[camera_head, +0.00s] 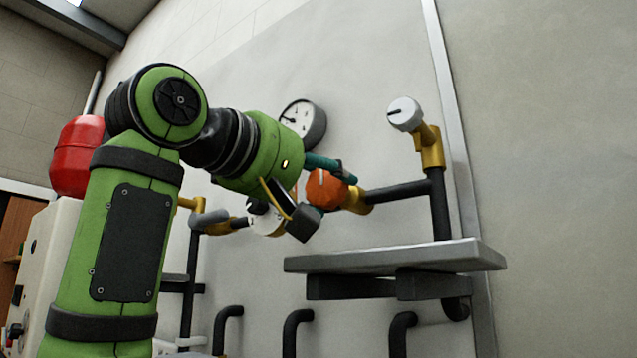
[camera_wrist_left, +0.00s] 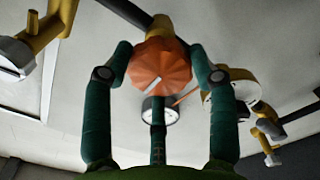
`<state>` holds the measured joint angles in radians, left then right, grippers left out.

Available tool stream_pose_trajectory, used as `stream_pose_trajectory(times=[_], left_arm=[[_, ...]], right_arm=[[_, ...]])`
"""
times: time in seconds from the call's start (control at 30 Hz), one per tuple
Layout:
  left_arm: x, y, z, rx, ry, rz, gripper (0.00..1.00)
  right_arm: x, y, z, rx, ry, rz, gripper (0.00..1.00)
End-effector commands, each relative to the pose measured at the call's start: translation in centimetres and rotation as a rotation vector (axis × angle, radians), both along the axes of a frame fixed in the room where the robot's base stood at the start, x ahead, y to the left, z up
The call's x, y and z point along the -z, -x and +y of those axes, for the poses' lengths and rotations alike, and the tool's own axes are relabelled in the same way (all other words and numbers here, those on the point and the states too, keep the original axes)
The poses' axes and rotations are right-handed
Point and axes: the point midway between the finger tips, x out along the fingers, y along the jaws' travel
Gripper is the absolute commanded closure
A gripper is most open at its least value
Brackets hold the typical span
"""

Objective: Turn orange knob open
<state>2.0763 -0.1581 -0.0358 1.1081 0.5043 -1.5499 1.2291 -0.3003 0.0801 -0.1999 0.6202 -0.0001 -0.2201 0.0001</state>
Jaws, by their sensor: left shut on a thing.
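The orange knob (camera_head: 326,189) sits on a brass valve (camera_head: 356,200) at the end of a dark horizontal pipe in the head view. It is faceted and has a pale pointer line on its face. My left gripper (camera_head: 325,178) is at the knob, with teal fingers around it. In the left wrist view the orange knob (camera_wrist_left: 159,68) lies between the fingertips of my left gripper (camera_wrist_left: 160,72), which is shut on it. My right gripper is in neither view.
A white knob (camera_head: 404,114) stands on a brass valve at upper right. Another white knob (camera_head: 266,219) is close left of my gripper. A round gauge (camera_head: 303,124) is on the wall behind. A grey shelf (camera_head: 395,257) juts out below the orange knob. A red tank (camera_head: 78,156) stands far left.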

Motion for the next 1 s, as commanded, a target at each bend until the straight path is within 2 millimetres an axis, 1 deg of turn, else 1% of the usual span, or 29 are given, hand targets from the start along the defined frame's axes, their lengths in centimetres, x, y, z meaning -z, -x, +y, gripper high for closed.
stream_pose_trajectory(times=[0.1,0.13,0.17,0.2,0.53,0.67,0.77,1.0], left_arm=[[0.0,0.0,0.0,0.001,0.001,0.003,0.75],[0.1,0.0,-0.1,0.001,0.001,0.003,0.34],[0.1,0.0,-0.1,0.001,0.001,0.003,0.22],[0.1,0.0,-0.1,0.001,0.001,0.003,0.19],[0.0,0.1,0.0,0.001,0.0,0.0,0.19],[0.0,0.8,0.6,0.0,0.001,-0.001,0.19],[-0.1,2.2,1.6,0.002,0.0,-0.004,0.19],[-0.1,6.5,4.6,0.001,0.002,-0.004,0.19]], right_arm=[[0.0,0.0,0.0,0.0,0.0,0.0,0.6],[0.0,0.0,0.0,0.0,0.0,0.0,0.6],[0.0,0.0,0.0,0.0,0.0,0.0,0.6],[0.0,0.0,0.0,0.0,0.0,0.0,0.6],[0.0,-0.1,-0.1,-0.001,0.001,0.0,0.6],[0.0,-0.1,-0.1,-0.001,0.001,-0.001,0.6],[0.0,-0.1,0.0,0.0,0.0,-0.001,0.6],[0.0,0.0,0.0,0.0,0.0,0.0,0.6]])
